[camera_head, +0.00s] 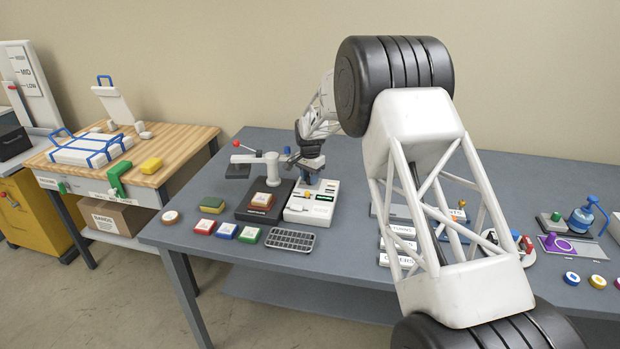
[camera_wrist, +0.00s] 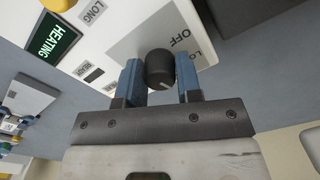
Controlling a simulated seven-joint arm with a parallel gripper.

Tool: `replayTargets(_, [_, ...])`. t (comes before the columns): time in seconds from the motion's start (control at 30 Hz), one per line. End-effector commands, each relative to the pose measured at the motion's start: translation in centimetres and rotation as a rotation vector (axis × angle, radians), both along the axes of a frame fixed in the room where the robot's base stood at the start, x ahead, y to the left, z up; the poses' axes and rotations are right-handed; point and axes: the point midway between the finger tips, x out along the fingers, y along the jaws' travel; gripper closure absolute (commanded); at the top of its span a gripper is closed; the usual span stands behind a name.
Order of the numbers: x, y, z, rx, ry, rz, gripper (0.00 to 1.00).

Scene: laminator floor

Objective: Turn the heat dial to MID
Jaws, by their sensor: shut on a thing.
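The heat dial (camera_wrist: 160,66) is a dark round knob on a pale plate of the white control box (camera_head: 325,190). In the wrist view, my gripper (camera_wrist: 159,77) has its two blue fingers on either side of the dial, shut on it. A light pointer mark shows on the dial's near side. The word OFF is readable beside the dial, and another label is partly cut off; I cannot tell the exact setting. A green display (camera_wrist: 53,40) on the box reads HEATING. In the head view, my gripper (camera_head: 307,172) hides the dial.
A yellow knob (camera_head: 307,195) sits on the same box. A dark press (camera_head: 253,213) with a red-tipped lever (camera_head: 237,144) stands just left. Several coloured blocks and a dark grid tray (camera_head: 290,240) lie in front. My arm covers much of the table's right side.

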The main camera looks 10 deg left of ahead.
Motion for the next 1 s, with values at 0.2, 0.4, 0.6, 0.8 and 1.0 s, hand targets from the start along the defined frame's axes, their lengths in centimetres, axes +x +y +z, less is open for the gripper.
replayTargets(0.2, [0.04,0.01,0.09,0.0,-0.001,-0.093,0.91])
replayTargets(0.4, [0.04,0.0,0.11,0.0,-0.001,-0.125,0.91])
replayTargets(0.6, [0.04,0.0,0.11,0.0,-0.001,-0.127,0.91])
replayTargets(0.8, [0.04,0.0,0.11,0.0,-0.001,-0.126,0.58])
replayTargets(1.0, [0.02,0.0,0.06,0.0,-0.001,-0.126,0.42])
